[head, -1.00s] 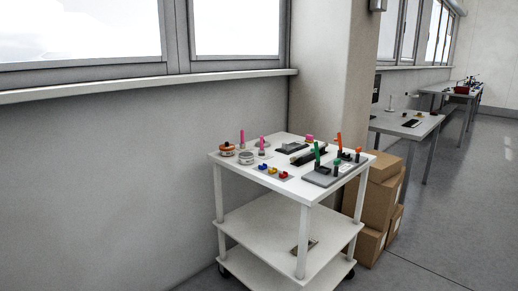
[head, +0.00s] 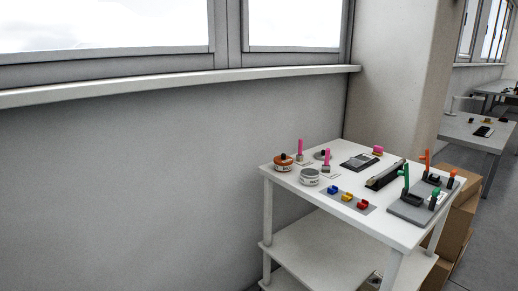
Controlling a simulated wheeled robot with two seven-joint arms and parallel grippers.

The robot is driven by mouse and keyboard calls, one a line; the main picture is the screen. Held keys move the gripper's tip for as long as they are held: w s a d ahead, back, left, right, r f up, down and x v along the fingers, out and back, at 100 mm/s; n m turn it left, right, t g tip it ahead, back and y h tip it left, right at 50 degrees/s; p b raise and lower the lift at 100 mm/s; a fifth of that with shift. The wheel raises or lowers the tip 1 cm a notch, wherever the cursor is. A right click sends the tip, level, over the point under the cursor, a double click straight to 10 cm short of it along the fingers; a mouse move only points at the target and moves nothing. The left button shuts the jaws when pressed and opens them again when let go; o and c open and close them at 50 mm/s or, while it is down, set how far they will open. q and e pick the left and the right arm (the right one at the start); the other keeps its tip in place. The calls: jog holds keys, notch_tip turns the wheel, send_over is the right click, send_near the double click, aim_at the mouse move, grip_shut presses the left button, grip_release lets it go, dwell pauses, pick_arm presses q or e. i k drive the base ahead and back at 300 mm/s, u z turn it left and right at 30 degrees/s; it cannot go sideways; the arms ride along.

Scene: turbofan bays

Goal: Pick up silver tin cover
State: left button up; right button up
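A silver tin (head: 309,177) with a pale round top stands near the left front of the white cart's top shelf (head: 291,179). I cannot tell at this size whether its cover is a separate piece. An orange tin (head: 283,163) with a dark knob on top stands just behind and to the left of it. Neither of my grippers shows in the head view.
Cardboard boxes (head: 462,206) stand right of the cart. A wall is behind.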

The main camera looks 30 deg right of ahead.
aim_at(319, 155)
jog(key=z, duration=0.15)
jog(key=i, duration=1.05)
jog(key=z, duration=0.7)
